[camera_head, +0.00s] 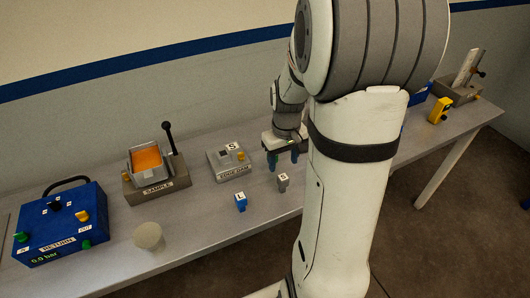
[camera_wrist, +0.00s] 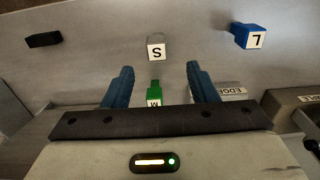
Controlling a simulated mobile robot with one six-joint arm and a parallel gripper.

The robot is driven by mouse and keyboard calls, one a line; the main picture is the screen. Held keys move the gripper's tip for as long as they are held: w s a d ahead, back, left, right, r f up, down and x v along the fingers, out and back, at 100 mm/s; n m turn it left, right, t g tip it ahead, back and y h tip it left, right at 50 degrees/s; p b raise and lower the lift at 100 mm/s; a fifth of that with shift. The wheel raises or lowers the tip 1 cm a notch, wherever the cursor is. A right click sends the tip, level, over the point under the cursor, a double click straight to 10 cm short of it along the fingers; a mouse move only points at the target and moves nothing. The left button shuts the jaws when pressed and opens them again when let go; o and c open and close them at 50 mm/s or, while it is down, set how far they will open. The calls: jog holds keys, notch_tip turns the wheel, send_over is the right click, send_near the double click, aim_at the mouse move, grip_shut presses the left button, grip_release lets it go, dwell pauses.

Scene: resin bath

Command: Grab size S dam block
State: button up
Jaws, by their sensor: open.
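The size S dam block (camera_head: 283,183) is small and grey with a white top marked S. It stands on the table in front of my gripper (camera_head: 283,161), and also shows in the wrist view (camera_wrist: 156,50), upper middle, beyond the fingertips. My gripper (camera_wrist: 160,68) is open, with its two blue fingers apart and nothing held. A green block marked M (camera_wrist: 153,95) shows between the fingers, partly covered by the gripper body. A blue block marked L (camera_head: 240,202) stands left of the S block in the head view; in the wrist view (camera_wrist: 250,38) it is at upper right.
The grey edge dam fixture (camera_head: 230,166) with an S tag lies behind the blocks. The sample stand (camera_head: 157,185), blue return box (camera_head: 60,230) and beige cup (camera_head: 149,236) stand further left. A black piece (camera_wrist: 43,40) lies left in the wrist view.

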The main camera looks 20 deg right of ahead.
aim_at(283, 177)
jog(key=shift+w+d+f, duration=0.2)
jog(key=shift+d+f, duration=0.35)
jog(key=shift+f, duration=0.1)
jog(key=f, duration=0.2)
jog(key=f+p, duration=0.1)
jog(key=f, duration=0.4)
jog(key=shift+s+a+f, duration=0.1)
jog(key=shift+a+f, duration=0.15)
jog(key=shift+a, duration=0.05)
jog(key=c, duration=1)
